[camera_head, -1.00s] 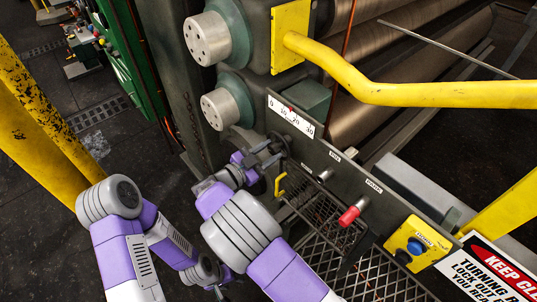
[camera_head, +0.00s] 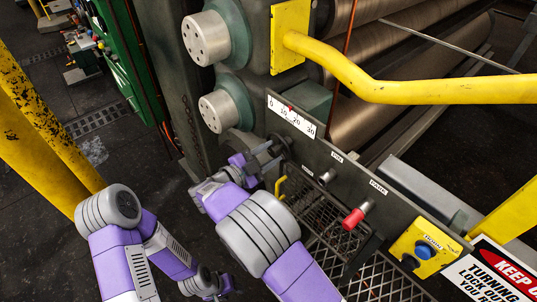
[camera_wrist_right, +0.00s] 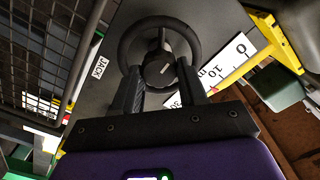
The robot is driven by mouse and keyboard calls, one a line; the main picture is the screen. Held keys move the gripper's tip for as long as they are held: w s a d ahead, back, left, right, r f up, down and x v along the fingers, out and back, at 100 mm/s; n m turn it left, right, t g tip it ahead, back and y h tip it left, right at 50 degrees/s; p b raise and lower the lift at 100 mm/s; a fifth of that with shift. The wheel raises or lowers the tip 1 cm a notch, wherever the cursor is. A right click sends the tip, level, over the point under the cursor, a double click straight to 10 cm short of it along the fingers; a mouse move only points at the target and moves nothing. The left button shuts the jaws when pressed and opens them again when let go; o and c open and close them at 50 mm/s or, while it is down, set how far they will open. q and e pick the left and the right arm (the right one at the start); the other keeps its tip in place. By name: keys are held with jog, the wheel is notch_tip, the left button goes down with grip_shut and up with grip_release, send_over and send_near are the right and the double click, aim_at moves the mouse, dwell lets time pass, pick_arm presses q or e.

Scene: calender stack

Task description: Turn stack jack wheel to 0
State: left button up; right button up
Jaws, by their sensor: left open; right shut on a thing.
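The dark jack wheel (camera_wrist_right: 183,21) stands on the machine's grey panel, beside a label reading JACK. My right gripper (camera_wrist_right: 164,88) is shut on the wheel, its two black fingers reaching to the rim on either side of the hub. In the head view the wheel (camera_head: 284,147) is partly hidden by my right gripper (camera_head: 272,153). A white scale (camera_head: 292,117) marked 0 to 30 sits above it, with a small red pointer (camera_head: 290,108) near 10. My left arm reaches down to the bottom edge of the head view; its fingers do not show.
A yellow rail (camera_head: 420,91) crosses above. A wire mesh guard (camera_wrist_right: 45,50) is close beside the right gripper.

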jog(key=o, duration=1.1)
jog(key=shift+c, duration=0.2)
jog(key=v, duration=0.7)
jog(key=shift+a+p, duration=0.25)
jog(key=shift+p, duration=0.2)
jog(key=shift+s, duration=0.15)
